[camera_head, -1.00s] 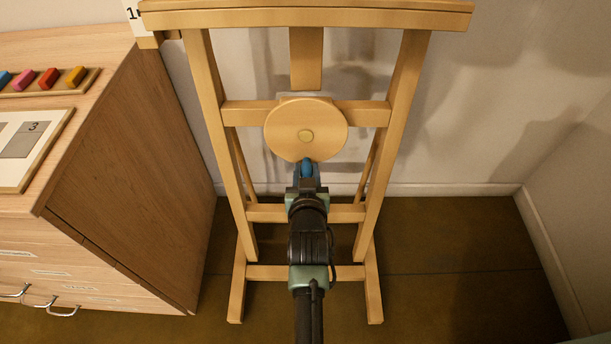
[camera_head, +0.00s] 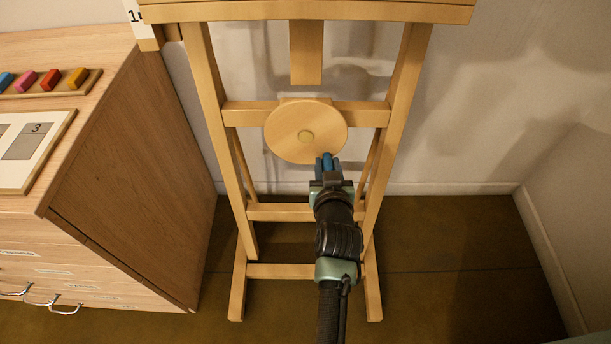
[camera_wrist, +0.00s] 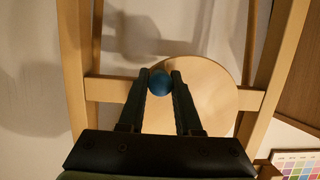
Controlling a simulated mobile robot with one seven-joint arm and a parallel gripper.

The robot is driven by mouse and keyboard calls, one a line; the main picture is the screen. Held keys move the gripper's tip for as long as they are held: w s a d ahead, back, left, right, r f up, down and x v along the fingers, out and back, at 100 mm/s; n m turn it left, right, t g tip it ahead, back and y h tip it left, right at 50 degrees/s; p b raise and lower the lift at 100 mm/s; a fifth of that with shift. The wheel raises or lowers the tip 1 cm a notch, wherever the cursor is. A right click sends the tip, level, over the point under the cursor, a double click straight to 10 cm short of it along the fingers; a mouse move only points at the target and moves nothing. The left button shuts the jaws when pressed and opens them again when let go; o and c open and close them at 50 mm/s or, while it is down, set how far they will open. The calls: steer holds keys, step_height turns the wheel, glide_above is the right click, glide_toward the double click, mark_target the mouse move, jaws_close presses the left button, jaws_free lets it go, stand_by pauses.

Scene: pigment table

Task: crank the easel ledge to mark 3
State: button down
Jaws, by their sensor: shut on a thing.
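The wooden easel (camera_head: 211,85) stands against the wall. Its round crank disc (camera_head: 290,125) sits on the middle crossbar. The blue crank knob (camera_head: 327,161) is at the disc's lower right edge in the head view. My gripper (camera_head: 328,165) is shut on the knob. In the wrist view my gripper's two fingers (camera_wrist: 161,88) press on both sides of the round blue knob (camera_wrist: 160,81), with the disc (camera_wrist: 207,100) behind. The easel ledge (camera_head: 305,12) crosses the top of the head view. A scale card (camera_head: 134,12) beside its left end shows a "1"; the rest is cut off.
A wooden cabinet (camera_head: 130,190) with drawers stands at left. On it are a tray with several coloured blocks (camera_head: 52,80) and a board with a grey square marked 3 (camera_head: 28,141). Bare floor (camera_head: 460,260) lies right of the easel.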

mark_target(336, 138)
steer(key=shift+w+d+r, duration=0.15)
steer(key=shift+d+r, duration=0.55)
steer(key=shift+r, duration=0.35)
steer(key=shift+f, duration=0.1)
steer(key=shift+a, duration=0.1)
steer(key=shift+w+d+r+p, duration=0.2)
steer(key=shift+r+p, duration=0.4)
steer(key=shift+r, duration=0.35)
steer(key=shift+w+d+r+p, duration=0.1)
steer(key=shift+d+r+p, duration=0.1)
steer(key=shift+r+p, duration=0.55)
steer(key=shift+s+r, duration=0.1)
steer(key=shift+a, duration=0.15)
